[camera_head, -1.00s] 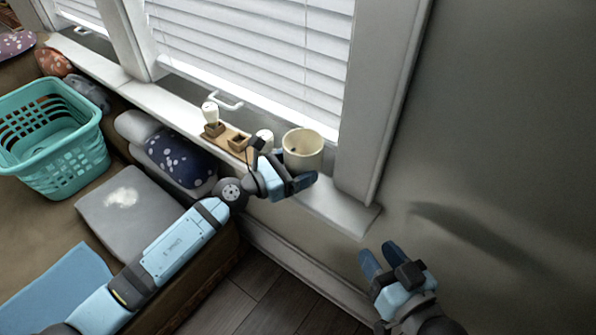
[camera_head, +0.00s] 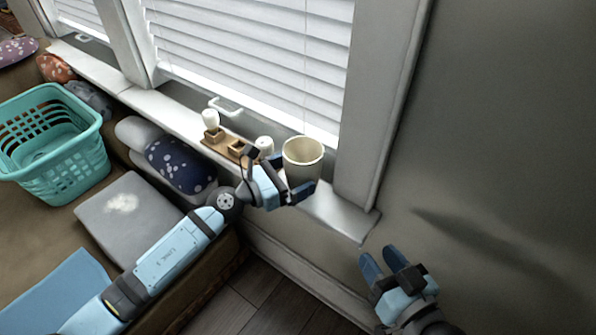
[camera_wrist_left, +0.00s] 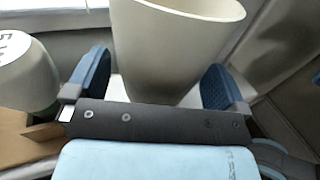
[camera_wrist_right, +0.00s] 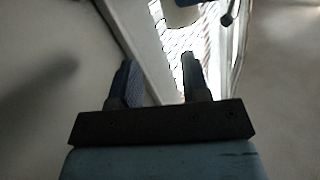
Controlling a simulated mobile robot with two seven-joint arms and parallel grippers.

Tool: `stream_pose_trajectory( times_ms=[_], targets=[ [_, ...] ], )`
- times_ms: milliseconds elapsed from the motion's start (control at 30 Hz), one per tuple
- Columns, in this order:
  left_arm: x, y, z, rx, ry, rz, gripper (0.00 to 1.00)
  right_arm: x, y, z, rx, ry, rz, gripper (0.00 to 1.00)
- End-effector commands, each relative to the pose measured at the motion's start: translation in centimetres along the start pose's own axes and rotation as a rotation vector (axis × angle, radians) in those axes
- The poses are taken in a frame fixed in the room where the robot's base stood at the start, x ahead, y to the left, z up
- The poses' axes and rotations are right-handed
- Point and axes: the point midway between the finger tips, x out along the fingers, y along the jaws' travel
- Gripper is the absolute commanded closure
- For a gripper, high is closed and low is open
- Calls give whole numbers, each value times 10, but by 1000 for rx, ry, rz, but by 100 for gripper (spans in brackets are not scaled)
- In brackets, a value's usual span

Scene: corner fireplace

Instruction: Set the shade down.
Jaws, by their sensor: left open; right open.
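The shade (camera_head: 303,152) is a cream, cup-like piece, open at the top, standing upright on the windowsill at its right part. In the left wrist view the shade (camera_wrist_left: 185,45) rises between the two blue fingers, with gaps showing on both sides. My left gripper (camera_head: 290,178) is open around the lower part of the shade. My right gripper (camera_head: 384,262) is open and empty, low by the wall to the right of the sill.
A wooden holder (camera_head: 222,146) with square sockets stands on the sill left of the shade. A white bulb (camera_head: 210,117) sits in it; another white bulb (camera_head: 264,146) is beside the shade. The window frame is close behind. A teal basket (camera_head: 60,150) and cushions lie left.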

Motion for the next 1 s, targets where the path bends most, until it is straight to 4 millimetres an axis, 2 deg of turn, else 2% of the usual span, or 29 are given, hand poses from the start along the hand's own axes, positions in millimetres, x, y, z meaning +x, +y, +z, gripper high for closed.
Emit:
stream_pose_trajectory(
  times_ms=[200,400,567,667,767,867,1000],
  targets=[
    [-49,0,-2,0,4,1,0,-3,1,12,3,-36,7,57],
    [-88,0,-1,-1,2,0,0,-3,1,14,5,-35,7,57],
    [-104,0,-1,-2,0,1,0,-2,0,7,4,-14,3,57],
    [-109,-6,2,-76,-26,8,0,-1,0,2,3,-2,1,57],
    [-114,-23,12,-350,-120,41,0,0,0,-1,2,5,0,57],
    [-127,-43,26,-844,-279,91,0,1,0,-3,0,9,-1,57],
    [-160,-63,32,-1689,-539,148,0,2,0,-2,-1,7,-1,57]
  ],
)
